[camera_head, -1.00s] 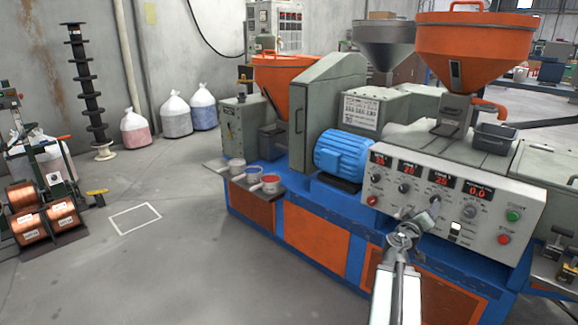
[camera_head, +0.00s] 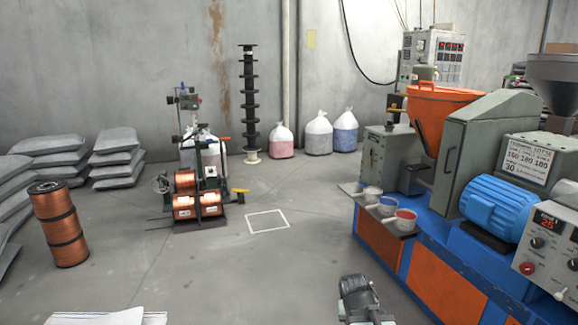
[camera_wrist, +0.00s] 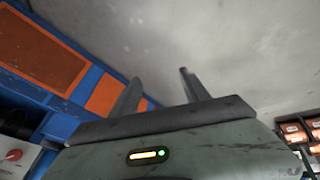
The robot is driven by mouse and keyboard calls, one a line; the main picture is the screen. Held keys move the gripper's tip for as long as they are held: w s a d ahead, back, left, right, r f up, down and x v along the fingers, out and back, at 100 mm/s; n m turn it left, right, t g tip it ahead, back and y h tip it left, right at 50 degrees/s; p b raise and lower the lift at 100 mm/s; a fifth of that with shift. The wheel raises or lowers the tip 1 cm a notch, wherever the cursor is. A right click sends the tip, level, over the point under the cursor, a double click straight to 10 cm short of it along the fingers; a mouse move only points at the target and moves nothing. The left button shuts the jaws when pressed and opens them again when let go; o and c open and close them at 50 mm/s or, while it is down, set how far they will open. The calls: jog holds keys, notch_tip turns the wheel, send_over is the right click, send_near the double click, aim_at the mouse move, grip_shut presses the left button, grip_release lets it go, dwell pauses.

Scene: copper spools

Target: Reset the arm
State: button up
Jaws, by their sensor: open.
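My gripper (camera_wrist: 161,78) shows in the wrist view with its two grey fingers apart and nothing between them. Grey floor and the blue and orange machine base lie beyond the fingers. In the head view a grey part of my arm shows at the bottom centre, low over the floor in front of the machine (camera_head: 432,275). I cannot make out the fingers there.
Copper spools sit on a cart (camera_head: 200,190) left of a white floor square (camera_head: 267,221). Stacked copper spools (camera_head: 59,225) and grey sacks (camera_head: 117,158) stand at the left. The middle floor is clear.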

jog(key=s+a+f+n+g+y, duration=0.1)
jog(key=s+a+f+g+y, duration=0.15)
jog(key=s+a, duration=0.35)
notch_tip(320, 180, up, 28)
jog(key=s+n+g+p, duration=0.1)
jog(key=p, duration=2.6)
jog(key=shift+s, duration=0.1)
jog(key=c, duration=0.3)
jog(key=shift+d, duration=0.15)
jog(key=shift+c, duration=0.4)
